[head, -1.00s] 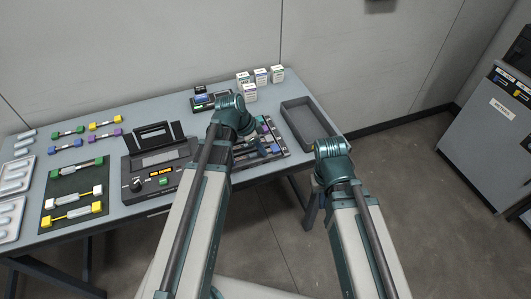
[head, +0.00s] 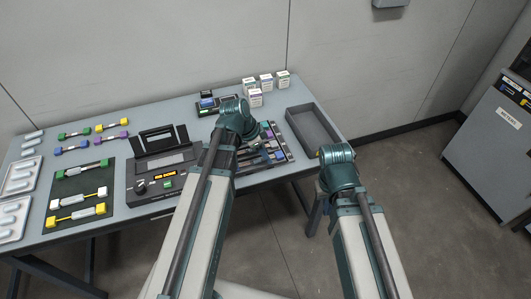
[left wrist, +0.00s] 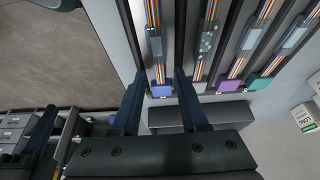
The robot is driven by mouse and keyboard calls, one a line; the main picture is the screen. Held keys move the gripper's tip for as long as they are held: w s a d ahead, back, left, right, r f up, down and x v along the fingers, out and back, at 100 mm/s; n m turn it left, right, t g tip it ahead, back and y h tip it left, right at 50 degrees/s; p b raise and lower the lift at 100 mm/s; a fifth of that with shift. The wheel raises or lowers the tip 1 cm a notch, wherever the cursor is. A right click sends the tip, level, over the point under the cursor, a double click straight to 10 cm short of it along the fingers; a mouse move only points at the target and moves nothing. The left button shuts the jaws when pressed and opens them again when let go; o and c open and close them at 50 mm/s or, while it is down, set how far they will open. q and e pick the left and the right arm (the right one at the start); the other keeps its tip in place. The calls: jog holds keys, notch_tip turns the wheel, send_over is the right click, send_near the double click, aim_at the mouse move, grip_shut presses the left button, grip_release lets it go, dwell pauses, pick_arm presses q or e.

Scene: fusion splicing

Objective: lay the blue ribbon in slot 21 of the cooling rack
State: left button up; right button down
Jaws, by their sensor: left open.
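In the left wrist view, a striped ribbon with a blue end block (left wrist: 161,90) lies lengthwise in a channel of the cooling rack (left wrist: 227,45). My left gripper (left wrist: 160,76) is open, one finger on each side of this ribbon near its blue end; I cannot tell whether they touch it. Ribbons with grey (left wrist: 197,88), purple (left wrist: 229,84) and teal (left wrist: 260,82) ends lie in channels to its right. Slot numbers are not readable. In the head view the rack (head: 284,137) is partly hidden by my left arm, which also hides the left jaws. My right gripper's jaws do not show.
A splicer (head: 158,163) stands left of the rack. A dark mat (head: 66,187) with ribbon pieces and white trays (head: 18,178) lie farther left. An empty grey bin (head: 312,128) is to the right. Small boxes (head: 266,83) stand at the back.

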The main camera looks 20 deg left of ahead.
aim_at(252, 161)
pick_arm(q)
jog(key=p+v, duration=1)
jog(key=v, duration=0.2)
jog(key=s+d+f+n+g+y, duration=0.2)
jog(key=s+d+n+y, duration=0.3)
jog(key=s+d, duration=0.7)
jog(key=shift+d+n+g, duration=0.4)
jog(key=shift+d+n, duration=0.75)
jog(key=shift+n, duration=0.05)
jog(key=shift+w, duration=0.1)
